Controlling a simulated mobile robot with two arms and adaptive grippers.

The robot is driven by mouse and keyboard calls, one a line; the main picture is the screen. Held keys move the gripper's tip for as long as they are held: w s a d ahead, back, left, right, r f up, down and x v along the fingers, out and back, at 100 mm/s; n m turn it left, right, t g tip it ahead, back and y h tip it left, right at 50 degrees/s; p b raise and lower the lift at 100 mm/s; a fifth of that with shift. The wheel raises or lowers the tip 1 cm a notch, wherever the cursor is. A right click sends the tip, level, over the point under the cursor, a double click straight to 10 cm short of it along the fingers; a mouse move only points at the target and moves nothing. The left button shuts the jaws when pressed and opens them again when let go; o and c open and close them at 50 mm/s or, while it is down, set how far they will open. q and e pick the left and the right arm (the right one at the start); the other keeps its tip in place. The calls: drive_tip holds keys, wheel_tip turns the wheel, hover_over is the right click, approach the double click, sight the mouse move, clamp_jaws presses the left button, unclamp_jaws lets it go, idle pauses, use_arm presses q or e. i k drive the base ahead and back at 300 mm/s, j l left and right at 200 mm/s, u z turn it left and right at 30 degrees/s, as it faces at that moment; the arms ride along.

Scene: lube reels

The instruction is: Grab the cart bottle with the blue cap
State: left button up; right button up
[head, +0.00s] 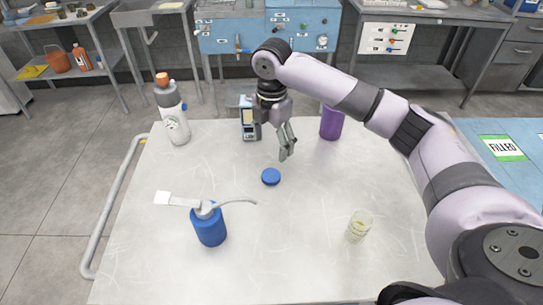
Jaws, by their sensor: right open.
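A small round blue cap-like piece (271,177) sits near the middle of the cart top; I cannot make out a bottle body under it. A grey-white bottle (174,118) with an orange cap stands upright at the cart's back left. My right gripper (287,148) is open and empty, fingers pointing down, above the cart behind the blue piece and apart from it. A small box-like item with a light label (249,120) stands just left of the gripper, partly hidden by it. My left gripper is out of view.
On the cart (310,265) are a blue can with a long spout (209,228) at front left, a clear jar (359,226) at front right and a purple container (331,124) behind my right arm. The cart's handle (115,205) is at left. Benches line the back wall.

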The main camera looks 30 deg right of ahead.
sight(362, 221)
drive_tip(key=k, duration=2)
